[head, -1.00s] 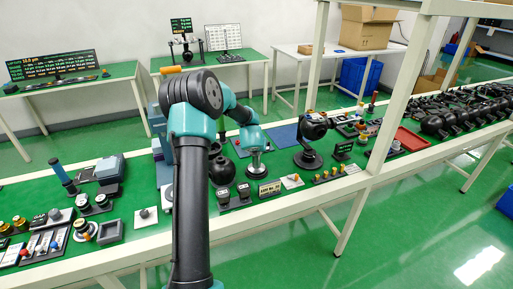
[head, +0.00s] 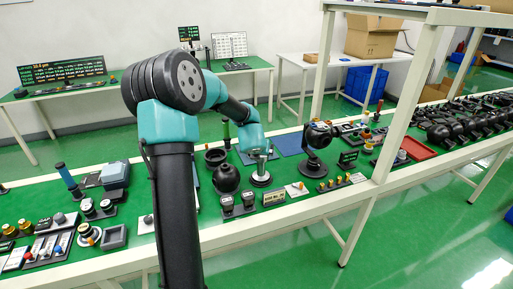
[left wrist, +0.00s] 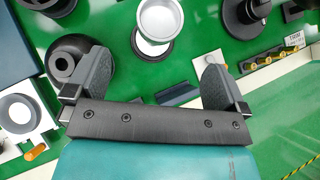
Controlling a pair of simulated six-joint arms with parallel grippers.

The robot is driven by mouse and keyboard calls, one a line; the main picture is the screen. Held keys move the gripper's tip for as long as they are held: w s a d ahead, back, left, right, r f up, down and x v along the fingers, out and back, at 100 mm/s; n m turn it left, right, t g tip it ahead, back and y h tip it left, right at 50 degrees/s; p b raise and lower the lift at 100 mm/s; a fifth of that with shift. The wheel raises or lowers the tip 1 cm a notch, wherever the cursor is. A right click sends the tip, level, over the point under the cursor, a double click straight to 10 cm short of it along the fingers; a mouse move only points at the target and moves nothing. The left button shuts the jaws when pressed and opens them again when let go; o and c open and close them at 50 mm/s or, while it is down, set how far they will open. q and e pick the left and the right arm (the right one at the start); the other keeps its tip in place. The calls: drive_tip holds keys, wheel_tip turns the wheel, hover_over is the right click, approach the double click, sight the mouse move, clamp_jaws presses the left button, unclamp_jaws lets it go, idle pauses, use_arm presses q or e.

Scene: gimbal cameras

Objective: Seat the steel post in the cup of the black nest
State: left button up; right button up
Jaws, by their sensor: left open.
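The steel post (head: 261,179) stands upright on a round pale base on the green bench, close under my left gripper (head: 262,155). In the left wrist view the post's shiny round top (left wrist: 160,18) lies between the two fingers sideways but beyond their tips. My left gripper (left wrist: 154,84) is open, with nothing between its fingers. A black open-topped cup (head: 215,157), which looks like the nest, stands behind and left of the post; I cannot see inside it. My right gripper is out of view.
A black ball-shaped part (head: 227,180) with a holed top sits left of the post. A black gimbal-like device (head: 314,150) stands to the right. Small black blocks (head: 238,203) and a label plate (head: 273,197) line the front edge. A blue mat (head: 290,143) lies behind.

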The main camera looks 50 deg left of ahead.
use_arm(q)
drive_tip(key=v, duration=0.5)
drive_tip(key=shift+s+d+r, duration=0.15)
drive_tip(key=shift+s+r, duration=0.05)
drive_tip(key=shift+r, duration=0.1)
idle(0.6)
